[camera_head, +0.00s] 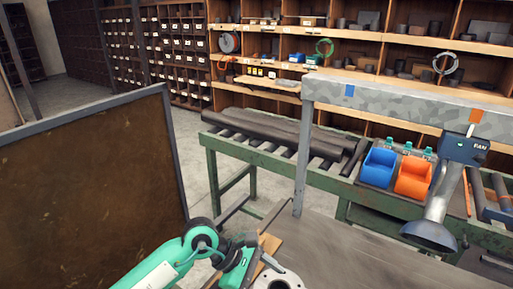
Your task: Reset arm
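My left arm, in green and grey, comes in at the bottom left of the head view. Its end with the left gripper (268,262) is low in the picture, close beside a pale grey round flange (278,280) that is cut off by the bottom edge. The fingers are small and partly hidden, so I cannot tell whether they are open or touch the flange. My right arm and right gripper are not in view.
A grey worktop (350,262) is mostly clear right of the flange. A grey beam (400,100) with a hanging lamp-like funnel (432,228) spans above. Behind are a green roller table (250,145), blue bin (378,167) and orange bin (413,177). A brown panel (90,185) stands left.

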